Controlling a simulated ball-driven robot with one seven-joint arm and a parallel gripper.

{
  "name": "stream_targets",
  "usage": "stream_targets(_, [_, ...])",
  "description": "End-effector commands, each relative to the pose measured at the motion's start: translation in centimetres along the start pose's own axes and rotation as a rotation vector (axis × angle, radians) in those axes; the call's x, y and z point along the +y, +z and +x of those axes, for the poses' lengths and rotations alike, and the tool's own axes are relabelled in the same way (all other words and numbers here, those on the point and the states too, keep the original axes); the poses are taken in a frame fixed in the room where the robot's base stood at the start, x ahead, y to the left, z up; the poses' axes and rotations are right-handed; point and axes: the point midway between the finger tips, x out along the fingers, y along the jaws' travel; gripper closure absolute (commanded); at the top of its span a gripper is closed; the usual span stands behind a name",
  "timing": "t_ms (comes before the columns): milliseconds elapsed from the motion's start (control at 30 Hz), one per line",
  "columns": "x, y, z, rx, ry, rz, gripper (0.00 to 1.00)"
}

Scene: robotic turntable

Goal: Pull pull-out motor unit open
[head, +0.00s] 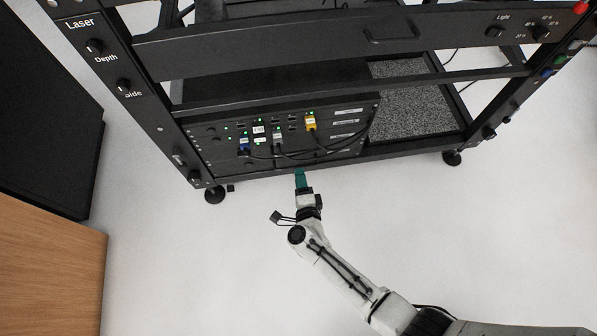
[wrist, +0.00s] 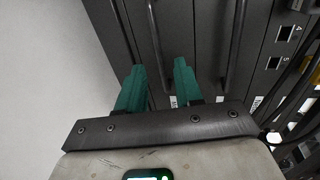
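The dark unit fronts of the rack (head: 225,150) show in the head view, low in the frame's left half. In the wrist view they appear as upright dark panels (wrist: 185,30) with long thin bar handles. One bar handle (wrist: 155,38) runs down toward the space between my fingertips. Which panel is the pull-out motor unit I cannot tell. My gripper (head: 300,176) is at the rack's lower front edge; its green fingers (wrist: 160,68) are apart with a gap between them. Whether the bar lies between the fingers or just beyond them is unclear.
Cables with yellow (head: 310,122) and blue (head: 243,145) plugs hang in front of the ports. A second handle (wrist: 236,42) is right of the fingers. A black cabinet (head: 45,110) and a wooden block (head: 50,270) stand left. The white floor (head: 180,270) is clear before the rack.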

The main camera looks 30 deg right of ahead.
Motion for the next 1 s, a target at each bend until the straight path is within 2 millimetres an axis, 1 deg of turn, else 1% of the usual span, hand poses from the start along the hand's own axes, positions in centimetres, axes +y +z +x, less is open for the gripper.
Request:
stream_targets(33, [0.2, 0.0, 1.0, 0.0, -0.001, 0.001, 0.65])
stream_targets(100, [0.2, 0.0, 2.0, -0.001, -0.001, -0.001, 0.65])
stream_targets(233, [0.1, 0.0, 3.2, 0.0, 0.0, -0.001, 0.65])
stream_targets(400, [0.0, 0.0, 3.9, -0.001, 0.001, -0.001, 0.65])
stream_targets(633, [0.0, 0.0, 3.9, -0.002, 0.001, -0.001, 0.65])
stream_targets(667, [0.0, 0.0, 3.9, -0.001, 0.001, -0.001, 0.67])
stream_targets(1000, [0.0, 0.0, 3.9, -0.002, 0.001, -0.001, 0.99])
